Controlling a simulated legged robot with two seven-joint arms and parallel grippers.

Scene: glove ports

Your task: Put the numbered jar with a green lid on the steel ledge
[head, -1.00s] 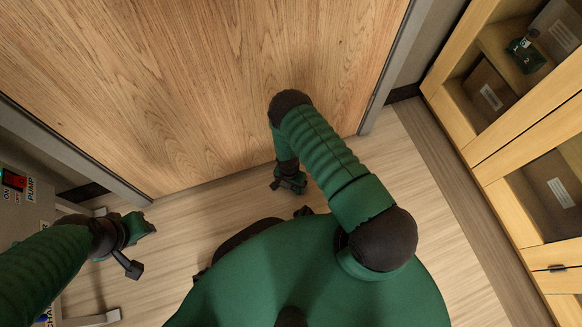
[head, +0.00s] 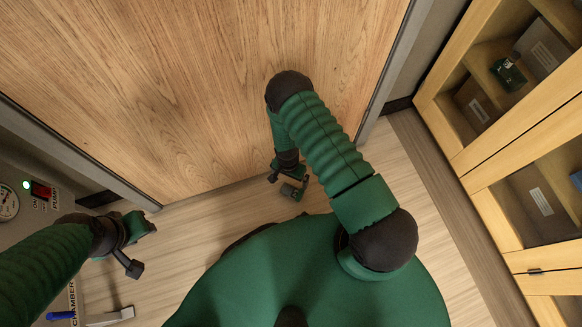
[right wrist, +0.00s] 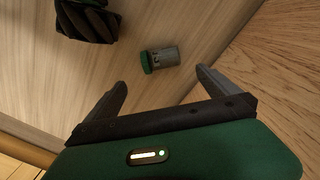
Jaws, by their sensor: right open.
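A small grey jar with a green lid (right wrist: 160,59) shows in the right wrist view, with dark marks on its side. It appears to lie on its side on the wooden floor, lid to the left. My right gripper (right wrist: 160,88) is open and empty, with the jar beyond its fingertips, roughly between them. In the head view my right gripper (head: 288,182) hangs low in front of the wooden door; the jar cannot be made out there. My left gripper (head: 140,248) is at the left near the grey panel, its jaws unclear. I cannot identify the steel ledge for certain.
A wooden door (head: 190,90) fills the back. A grey panel (head: 40,215) with a red switch, a green light and a gauge stands left. A wooden cabinet (head: 475,170) with glass fronts stands right, a green item (head: 508,74) inside.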

